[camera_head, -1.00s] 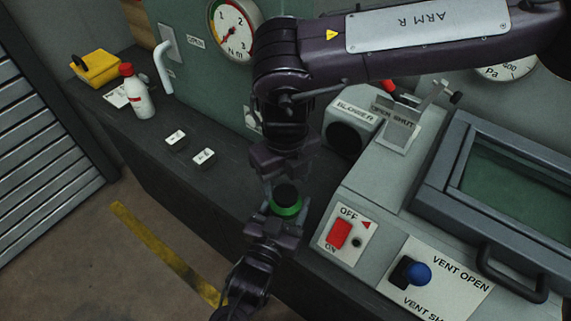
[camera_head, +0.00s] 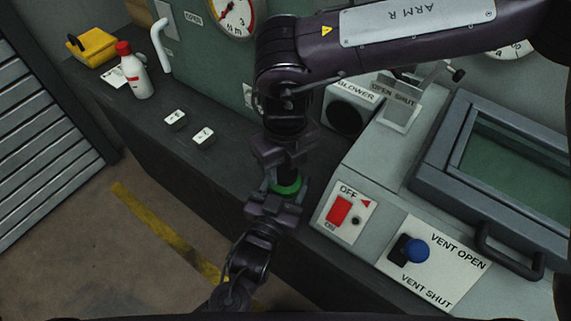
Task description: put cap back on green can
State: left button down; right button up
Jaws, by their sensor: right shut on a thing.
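The green can (camera_head: 286,189) is between the fingers of my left gripper (camera_head: 285,186), which comes up from the bottom of the picture. The fingers stand on both sides of the can and look shut on it. My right gripper (camera_head: 286,168) points down directly above the can. It is shut on a dark piece, which looks like the black cap (camera_head: 288,176), right at the can's top. The gripper hides much of the cap, so I cannot tell whether the cap is seated or only close above.
A dark bench (camera_head: 225,165) runs behind, with two small white labelled blocks (camera_head: 204,137), a red-capped white bottle (camera_head: 134,75) and a yellow box (camera_head: 93,45). At right are a red switch (camera_head: 339,210), a blue-knobbed vent lever (camera_head: 416,250) and a framed window (camera_head: 500,170). Floor is clear at lower left.

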jog(key=shift+m, duration=0.8)
jog(key=shift+c, duration=0.2)
jog(key=o, duration=1.2)
jog(key=shift+r, duration=0.15)
notch_tip(320, 180, up, 12)
jog(key=shift+f, duration=0.1)
pick_arm(q)
jog(key=shift+c, duration=1.8)
grip_release()
